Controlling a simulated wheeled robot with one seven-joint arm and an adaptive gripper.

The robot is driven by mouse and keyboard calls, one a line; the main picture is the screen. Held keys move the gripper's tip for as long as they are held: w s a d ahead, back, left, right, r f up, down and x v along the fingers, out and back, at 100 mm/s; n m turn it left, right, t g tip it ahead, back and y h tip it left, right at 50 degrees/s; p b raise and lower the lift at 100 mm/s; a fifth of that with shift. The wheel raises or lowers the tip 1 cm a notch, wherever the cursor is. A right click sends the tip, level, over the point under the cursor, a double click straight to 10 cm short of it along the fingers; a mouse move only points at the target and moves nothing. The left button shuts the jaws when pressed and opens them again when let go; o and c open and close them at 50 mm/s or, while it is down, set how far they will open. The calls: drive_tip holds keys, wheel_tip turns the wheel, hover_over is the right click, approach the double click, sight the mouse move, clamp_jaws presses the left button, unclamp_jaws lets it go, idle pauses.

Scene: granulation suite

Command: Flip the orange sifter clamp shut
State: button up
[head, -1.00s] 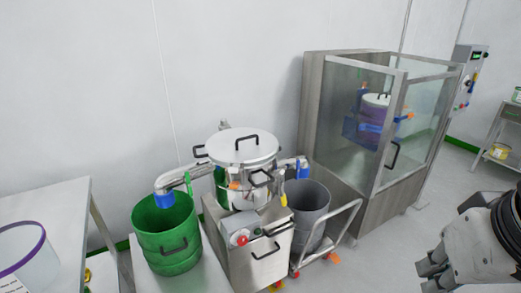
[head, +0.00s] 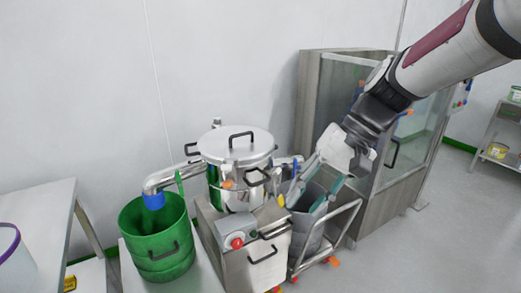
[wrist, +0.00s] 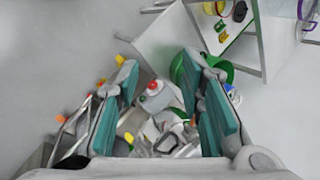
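The sifter (head: 230,197) is a shiny steel drum with a lid (head: 237,145) and black handles, on a steel cabinet. A small orange piece, apparently the clamp (head: 228,184), is on the drum's front below the lid; whether it is open or shut is too small to tell. My gripper (head: 312,192) is open and empty, pointing down right of the sifter, over the grey bin. In the wrist view its teal finger pads (wrist: 166,108) are spread wide, with the sifter machine below and between them, apart from them.
A green bin (head: 157,240) stands left of the sifter under a pipe. The grey bin (head: 312,235) and a wheeled trolley frame (head: 345,225) are at right. A glass-sided cabinet (head: 310,90) stands behind my arm. The red button (head: 237,243) is on the cabinet front.

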drive_tip(key=w+a+f+m+g+y+b, duration=0.1)
drive_tip(key=w+a+f+y, duration=0.25)
drive_tip(key=w, duration=0.35)
drive_tip(key=w+a+f+y+b, duration=0.2)
drive_tip(key=w+a+f, duration=0.1)
drive_tip(key=w+f, duration=0.25)
drive_tip(key=m+t+y+b, duration=0.2)
drive_tip(key=m+y, duration=0.1)
drive_tip(key=y, duration=0.4)
approach(232, 184)
drive_tip(key=a, duration=1.1)
drive_tip(key=shift+w+f, duration=0.2)
drive_tip(key=shift+w, duration=0.15)
clamp_jaws()
